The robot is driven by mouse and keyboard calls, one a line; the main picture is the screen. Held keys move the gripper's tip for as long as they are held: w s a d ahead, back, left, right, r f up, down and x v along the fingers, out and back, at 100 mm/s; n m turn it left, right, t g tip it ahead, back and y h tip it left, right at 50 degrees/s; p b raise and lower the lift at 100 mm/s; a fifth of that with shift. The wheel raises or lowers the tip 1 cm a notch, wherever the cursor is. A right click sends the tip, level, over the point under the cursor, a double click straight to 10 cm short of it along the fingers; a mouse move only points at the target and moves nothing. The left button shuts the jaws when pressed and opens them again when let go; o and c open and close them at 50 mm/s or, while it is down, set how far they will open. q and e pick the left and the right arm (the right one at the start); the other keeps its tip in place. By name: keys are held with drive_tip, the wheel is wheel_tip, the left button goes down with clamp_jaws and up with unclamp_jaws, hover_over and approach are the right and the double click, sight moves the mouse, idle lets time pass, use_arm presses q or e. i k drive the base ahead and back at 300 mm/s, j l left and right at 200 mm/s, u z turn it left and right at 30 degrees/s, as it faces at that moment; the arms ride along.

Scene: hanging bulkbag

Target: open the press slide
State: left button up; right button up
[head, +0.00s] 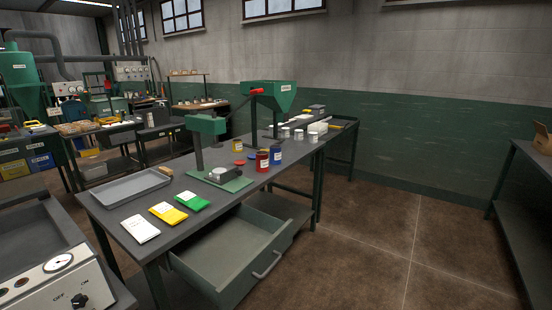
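A green press (205,125) stands on the grey workbench (118,215), with a dark column and a green head. Its green base plate (236,184) carries a small grey block with a round part (222,174), which may be the slide. It is too small to tell how far the slide is open. Behind it stands a green hopper (272,95) on a dark frame, with a red handle (257,91) beside it. Neither of my grippers is in view.
A drawer (235,250) hangs open from the bench front. White, yellow and green packets (140,229), a grey tray (130,187) and red and blue cans (262,160) sit on the bench. A control panel (60,280) is at front left. Floor at right is clear.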

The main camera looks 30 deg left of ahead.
sight(230, 175)
drive_tip(key=u, duration=1.5)
drive_tip(key=i+l, duration=0.15)
drive_tip(key=l, duration=0.15)
drive_tip(key=i+l, duration=0.2)
drive_tip(key=l, duration=0.15)
drive_tip(key=i+l+u, duration=0.1)
drive_tip(key=l, duration=0.2)
drive_tip(key=i+l, duration=0.2)
drive_tip(key=l, duration=0.15)
drive_tip(key=i+l, duration=0.15)
drive_tip(key=l, duration=0.2)
drive_tip(key=i+l, duration=0.15)
drive_tip(key=l, duration=0.2)
drive_tip(key=j+u, duration=0.05)
